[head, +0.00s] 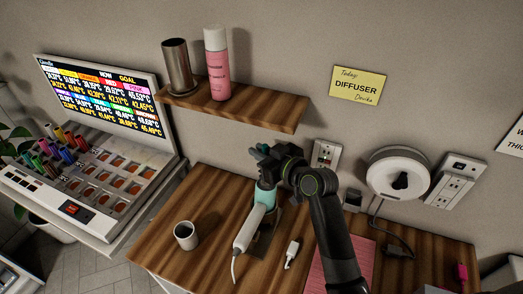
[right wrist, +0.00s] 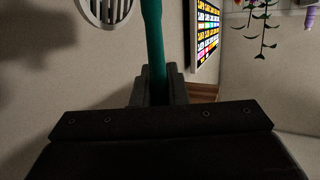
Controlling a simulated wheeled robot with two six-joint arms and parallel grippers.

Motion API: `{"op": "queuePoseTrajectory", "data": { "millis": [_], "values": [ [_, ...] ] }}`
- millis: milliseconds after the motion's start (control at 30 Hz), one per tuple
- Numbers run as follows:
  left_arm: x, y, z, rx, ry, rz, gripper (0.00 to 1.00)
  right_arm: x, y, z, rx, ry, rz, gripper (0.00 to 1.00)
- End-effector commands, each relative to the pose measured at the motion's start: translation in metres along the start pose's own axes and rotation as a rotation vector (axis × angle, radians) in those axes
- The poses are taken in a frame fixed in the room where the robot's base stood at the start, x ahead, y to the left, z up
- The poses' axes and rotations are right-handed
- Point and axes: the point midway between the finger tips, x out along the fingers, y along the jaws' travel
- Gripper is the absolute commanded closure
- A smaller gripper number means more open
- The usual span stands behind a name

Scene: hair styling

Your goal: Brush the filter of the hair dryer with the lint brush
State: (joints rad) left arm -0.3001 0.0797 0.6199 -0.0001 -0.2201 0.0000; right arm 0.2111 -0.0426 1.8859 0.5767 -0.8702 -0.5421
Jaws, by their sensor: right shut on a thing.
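My right gripper (head: 268,156) is above the wooden counter, near the wall and below the shelf. In the right wrist view its fingers (right wrist: 158,88) are shut on a teal rod-like handle (right wrist: 154,45), which looks like the lint brush's; its brush end is out of that view. In the head view the gripper mostly hides it. A white appliance (head: 248,230) with a teal part (head: 264,194) and a cord, apparently the hair dryer, lies on the counter below the gripper. A round slatted grille (right wrist: 104,8) shows in the right wrist view; I cannot tell what it belongs to. My left gripper is out of view.
A wooden shelf (head: 240,103) holds a metal cup (head: 177,66) and a pink bottle (head: 217,66). A cup (head: 186,236) and a white plug (head: 291,254) are on the counter. A round white device (head: 398,173) and outlets (head: 452,187) are on the wall. A lit screen (head: 100,95) stands left.

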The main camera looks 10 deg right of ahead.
Motion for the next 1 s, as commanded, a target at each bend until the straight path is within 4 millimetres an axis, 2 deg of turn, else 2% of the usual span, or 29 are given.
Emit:
{"op": "queuePoseTrajectory", "data": {
  "millis": [167, 533, 1000],
  "values": [
    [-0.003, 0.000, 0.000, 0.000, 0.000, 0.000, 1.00, -0.001, 0.000, -0.002, 0.000, -0.001, 0.000, 1.00],
    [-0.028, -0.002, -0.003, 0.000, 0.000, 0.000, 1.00, -0.007, 0.000, -0.029, 0.000, -0.001, 0.000, 1.00],
    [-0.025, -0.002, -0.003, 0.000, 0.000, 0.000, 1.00, -0.007, -0.001, -0.027, 0.000, -0.001, 0.000, 1.00]
  ]
}}
